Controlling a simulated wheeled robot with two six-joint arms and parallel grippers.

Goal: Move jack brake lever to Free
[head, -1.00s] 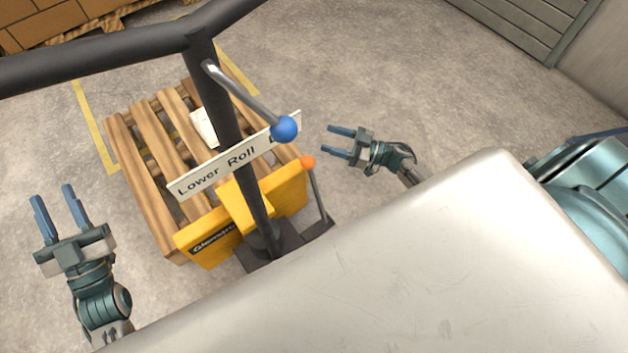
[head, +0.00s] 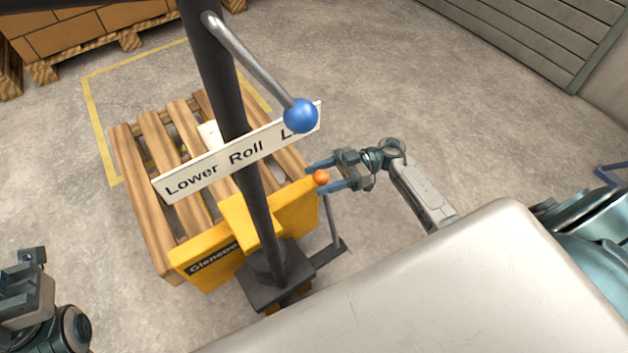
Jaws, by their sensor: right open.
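A thin grey lever with an orange knob (head: 321,177) stands beside the yellow pallet jack (head: 296,219), at the right of the dark post's base. My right gripper (head: 322,179) is open, its two blue fingers pointing left, one on either side of the knob in the picture. I cannot tell whether they touch it. My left gripper (head: 30,257) is at the lower left edge, partly cut off and away from the jack; its finger opening does not show clearly. No Free marking shows.
A second lever with a blue knob (head: 300,115) juts from the dark post (head: 224,85) above a white sign (head: 210,172) reading "Lower Roll". A wooden pallet (head: 150,200) lies behind the jack. A pale panel (head: 420,290) fills the lower right.

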